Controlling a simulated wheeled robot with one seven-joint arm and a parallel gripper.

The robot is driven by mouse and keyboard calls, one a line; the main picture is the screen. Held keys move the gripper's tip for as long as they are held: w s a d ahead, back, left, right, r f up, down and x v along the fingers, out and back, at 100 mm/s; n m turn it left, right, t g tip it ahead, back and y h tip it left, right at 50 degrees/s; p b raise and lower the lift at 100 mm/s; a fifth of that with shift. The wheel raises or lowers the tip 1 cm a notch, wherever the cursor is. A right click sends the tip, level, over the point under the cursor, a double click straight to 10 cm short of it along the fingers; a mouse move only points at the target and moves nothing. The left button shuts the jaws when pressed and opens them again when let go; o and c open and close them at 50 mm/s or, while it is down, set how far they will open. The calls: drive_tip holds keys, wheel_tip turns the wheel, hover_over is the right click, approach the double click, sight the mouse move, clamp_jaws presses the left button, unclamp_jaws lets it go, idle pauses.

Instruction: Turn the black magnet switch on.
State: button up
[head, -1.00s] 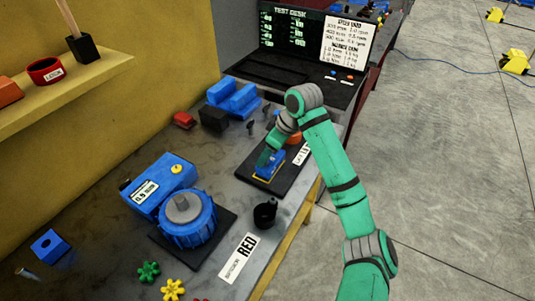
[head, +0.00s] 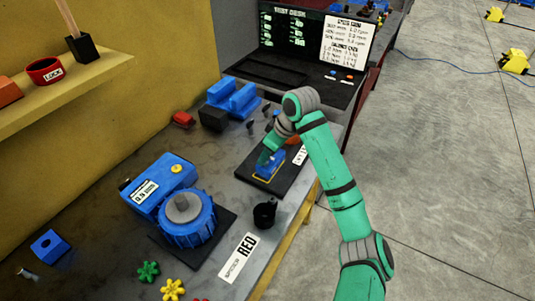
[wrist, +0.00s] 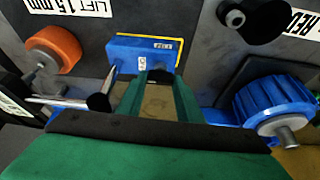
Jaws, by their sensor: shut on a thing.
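The black magnet switch (wrist: 160,76) is a small dark lever on the front of a blue block (wrist: 125,50) with a yellow edge and small white labels. The block also shows in the head view (head: 275,162), on a dark plate. My gripper (wrist: 160,84), with green fingers, is shut on the switch, one finger on each side of it. In the head view my gripper (head: 266,158) reaches down to the block, and its fingertips and the switch cannot be made out there.
An orange knob (wrist: 55,46) stands close to the block, near a "LIFT 1.5 mm" label. A black cup-like part (head: 265,213) and a blue round positioner (head: 188,218) stand nearer on the bench. A blue vise-like part (head: 232,98) is behind.

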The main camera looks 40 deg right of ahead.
drive_tip(key=m, duration=0.1)
drive_tip(key=m+h, duration=0.1)
drive_tip(key=m, duration=0.1)
drive_tip(key=m+h, duration=0.1)
drive_tip(key=shift+a+m, duration=0.25)
drive_tip(key=shift+m, duration=0.15)
drive_tip(key=m+h, duration=0.1)
drive_tip(key=m, duration=0.3)
drive_tip(key=shift+h, duration=0.3)
drive_tip(key=m, duration=0.2)
drive_tip(key=m+g+h, duration=0.1)
drive_tip(key=m, duration=0.2)
drive_tip(key=shift+w+r+m+h, duration=0.1)
drive_tip(key=shift+m+h, duration=0.2)
drive_tip(key=shift+w+a+m+g+h, duration=0.15)
drive_tip(key=shift+m+g, duration=0.2)
drive_tip(key=shift+m, duration=0.4)
drive_tip(key=shift+s+a+m+g+h, duration=0.15)
drive_tip(key=shift+m+g, duration=0.2)
drive_tip(key=shift+m, duration=0.4)
drive_tip(key=shift+w+d, duration=0.1)
drive_tip(key=shift+w, duration=0.05)
drive_tip(key=o, duration=1.1)
